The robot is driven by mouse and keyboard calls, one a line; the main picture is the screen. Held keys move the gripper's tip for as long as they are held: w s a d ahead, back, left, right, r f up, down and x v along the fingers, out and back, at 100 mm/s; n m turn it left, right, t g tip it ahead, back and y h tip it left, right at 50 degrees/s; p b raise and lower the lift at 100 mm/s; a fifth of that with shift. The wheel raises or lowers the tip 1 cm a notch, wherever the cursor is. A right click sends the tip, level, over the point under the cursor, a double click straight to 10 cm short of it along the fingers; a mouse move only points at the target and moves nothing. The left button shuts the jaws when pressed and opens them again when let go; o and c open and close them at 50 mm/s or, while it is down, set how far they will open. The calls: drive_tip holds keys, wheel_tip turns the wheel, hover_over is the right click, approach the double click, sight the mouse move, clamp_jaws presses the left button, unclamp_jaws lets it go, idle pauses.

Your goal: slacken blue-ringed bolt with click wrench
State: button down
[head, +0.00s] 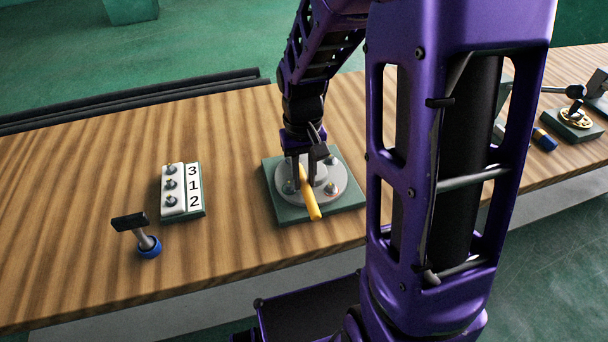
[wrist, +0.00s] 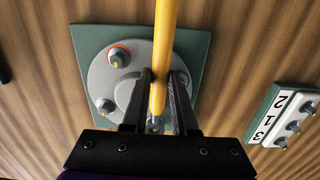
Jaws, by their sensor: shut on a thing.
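My gripper (head: 307,162) is shut on the yellow-handled click wrench (head: 309,196), above the round grey flange (head: 345,182). In the wrist view the wrench (wrist: 164,50) runs up between the fingers of my gripper (wrist: 159,82). The flange (wrist: 99,78) carries several bolts on a green square plate. One bolt (wrist: 118,56) has an orange-red ring. Another bolt (wrist: 105,105) sits below it, its ring colour unclear. A further bolt (wrist: 155,124) shows partly between the fingers, near the wrench's lower end; I cannot tell whether they touch. I cannot make out a blue ring for certain.
A numbered block (head: 182,190) with small bolts stands left of the flange. A black-topped tool with a blue end (head: 149,246) stands near the table's front edge. A green block with a brass part (head: 575,120) is at the right.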

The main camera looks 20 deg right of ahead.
idle(0.4)
drive_tip(key=shift+r+p, duration=0.45)
drive_tip(key=shift+p, duration=0.05)
drive_tip(key=shift+a, duration=0.1)
drive_tip(key=shift+w+a+m, duration=0.1)
drive_tip(key=shift+a+m, duration=0.4)
drive_tip(key=shift+m, duration=0.2)
drive_tip(key=shift+f+b, duration=0.45)
drive_tip(key=shift+f, duration=0.1)
idle(0.7)
drive_tip(key=shift+r, duration=0.1)
drive_tip(key=shift+r+p, duration=0.45)
drive_tip(key=shift+p, duration=0.05)
